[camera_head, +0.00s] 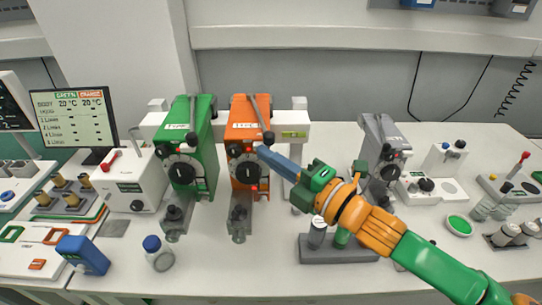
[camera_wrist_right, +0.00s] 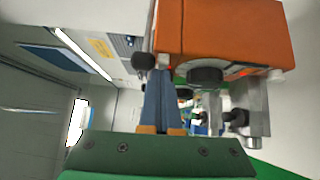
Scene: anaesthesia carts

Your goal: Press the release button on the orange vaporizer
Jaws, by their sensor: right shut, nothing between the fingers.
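The orange vaporizer (camera_head: 248,125) stands on the bench in the middle, beside a green one, with a black dial on its front. It also shows in the right wrist view (camera_wrist_right: 225,35). A grey lever with a black ball end (camera_head: 268,137) runs down its front; a black knob (camera_wrist_right: 143,62) shows by my fingertips in the wrist view. My right gripper (camera_head: 260,150) is shut and empty, its blue fingertips close to the upper right of the dial. I cannot tell whether they touch. The release button is not clearly made out near the fingertips. My left gripper is out of view.
The green vaporizer (camera_head: 189,145) stands close on the left. A grey vaporizer (camera_head: 382,150) stands to the right, behind my right arm. A grey block with small bottles (camera_head: 340,250) lies below my arm. A blue-capped jar (camera_head: 158,255) stands at the front left.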

